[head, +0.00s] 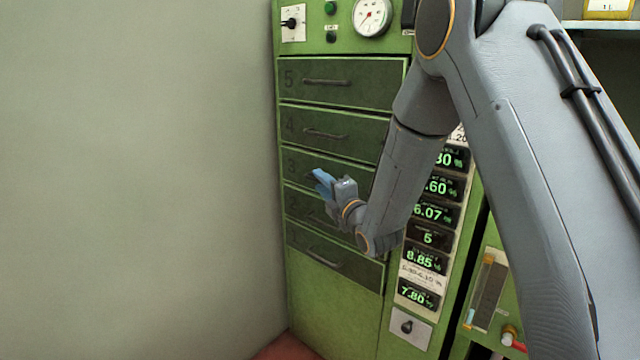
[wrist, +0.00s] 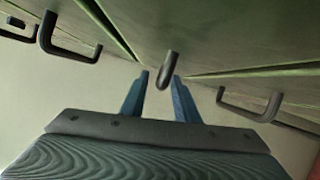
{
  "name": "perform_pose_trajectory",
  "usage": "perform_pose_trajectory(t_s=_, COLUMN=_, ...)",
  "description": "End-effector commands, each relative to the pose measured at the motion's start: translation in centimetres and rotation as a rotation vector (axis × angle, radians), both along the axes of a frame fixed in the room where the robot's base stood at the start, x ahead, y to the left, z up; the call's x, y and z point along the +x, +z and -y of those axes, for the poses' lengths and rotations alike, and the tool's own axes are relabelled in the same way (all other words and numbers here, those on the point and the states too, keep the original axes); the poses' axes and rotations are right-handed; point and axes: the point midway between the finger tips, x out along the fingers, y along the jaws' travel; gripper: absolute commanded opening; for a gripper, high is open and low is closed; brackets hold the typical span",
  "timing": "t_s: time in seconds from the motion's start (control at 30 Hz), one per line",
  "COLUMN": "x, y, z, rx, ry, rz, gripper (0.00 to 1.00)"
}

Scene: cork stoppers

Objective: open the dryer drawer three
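Drawer three (head: 299,161) is a dark green drawer front with a faint 3, in the middle of the green dryer's drawer stack. It looks shut, flush with its neighbours. My gripper (head: 321,182) is at this drawer's front, and its blue fingers cover most of the handle in the head view. In the wrist view, my gripper (wrist: 159,80) has its two blue fingers apart, with a dark bar handle (wrist: 168,70) showing between and just beyond the tips. I see no finger pressed against the handle; the exact gap is hard to tell.
Drawer five (head: 355,97) and drawer four (head: 345,143) are above, shut, with bar handles. More shut drawers are below. A digital readout panel (head: 397,292) stands right of the drawers, partly behind my arm. A plain wall (head: 130,180) is close on the left.

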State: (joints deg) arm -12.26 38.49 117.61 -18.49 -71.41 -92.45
Motion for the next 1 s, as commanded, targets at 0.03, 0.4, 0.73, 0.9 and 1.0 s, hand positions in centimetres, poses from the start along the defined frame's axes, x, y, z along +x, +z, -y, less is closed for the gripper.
perform_pose_trajectory(t_s=0.03, x=0.4, y=0.0, z=-0.3, rx=0.000, ry=0.001, rz=0.001, gripper=0.28)
perform_pose_trajectory(t_s=0.4, x=0.9, y=0.1, z=-0.8, rx=0.001, ry=0.002, rz=-0.001, gripper=0.28)
perform_pose_trajectory(t_s=0.73, x=0.9, y=0.1, z=-0.7, rx=0.001, ry=0.002, rz=-0.001, gripper=0.00)
perform_pose_trajectory(t_s=0.9, x=0.4, y=0.1, z=-1.2, rx=0.001, ry=0.003, rz=-0.001, gripper=0.00)
perform_pose_trajectory(t_s=1.0, x=-0.6, y=0.1, z=-2.0, rx=0.002, ry=0.004, rz=-0.003, gripper=0.00)
